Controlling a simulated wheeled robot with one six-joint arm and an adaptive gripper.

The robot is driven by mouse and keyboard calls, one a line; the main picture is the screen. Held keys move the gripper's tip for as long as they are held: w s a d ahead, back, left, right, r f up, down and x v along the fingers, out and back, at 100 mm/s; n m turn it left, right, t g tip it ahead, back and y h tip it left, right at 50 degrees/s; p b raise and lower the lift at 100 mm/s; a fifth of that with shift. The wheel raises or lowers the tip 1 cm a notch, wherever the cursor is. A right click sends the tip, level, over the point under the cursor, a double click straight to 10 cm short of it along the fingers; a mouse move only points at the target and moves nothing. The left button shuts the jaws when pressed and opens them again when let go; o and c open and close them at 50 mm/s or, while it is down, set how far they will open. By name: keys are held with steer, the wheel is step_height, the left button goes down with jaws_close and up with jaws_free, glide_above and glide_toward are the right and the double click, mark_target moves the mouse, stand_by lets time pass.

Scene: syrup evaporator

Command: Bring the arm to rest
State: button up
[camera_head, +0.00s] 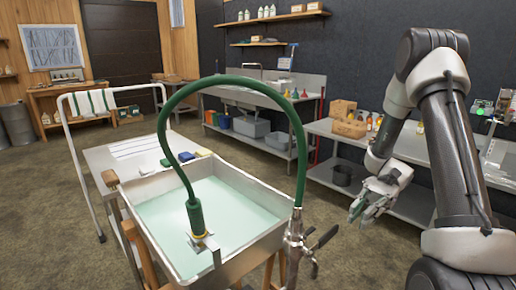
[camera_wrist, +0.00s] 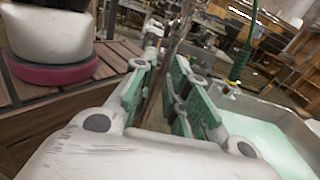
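My gripper (camera_head: 372,207) hangs at the end of my raised, folded arm on the right side of the head view. It is to the right of the steel pan and touches nothing that I can see. In the wrist view my gripper (camera_wrist: 160,95) has its two green-padded fingers spread apart with a gap between them. The gap holds nothing; a metal post shows behind it.
A steel pan (camera_head: 265,245) of pale liquid stands in front, with a green hose (camera_head: 290,115) arching over it to a valve (camera_head: 297,240). A steel bench (camera_head: 325,128) with bottles stands behind my arm. Open floor (camera_head: 345,250) lies between pan and bench.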

steer(key=s+d+f+n+t+h, duration=0.1)
steer(key=s+d+n+t+h, duration=0.45)
steer(key=h, duration=0.35)
step_height(320, 180, up, 14)
steer(key=s+d+n+t+h, duration=0.1)
steer(key=n+t+h, duration=0.3)
steer(key=t, duration=0.5)
steer(key=shift+s+d+f+t+h, duration=0.15)
steer(key=shift+s+d+t+h, duration=0.25)
steer(key=shift+s, duration=0.45)
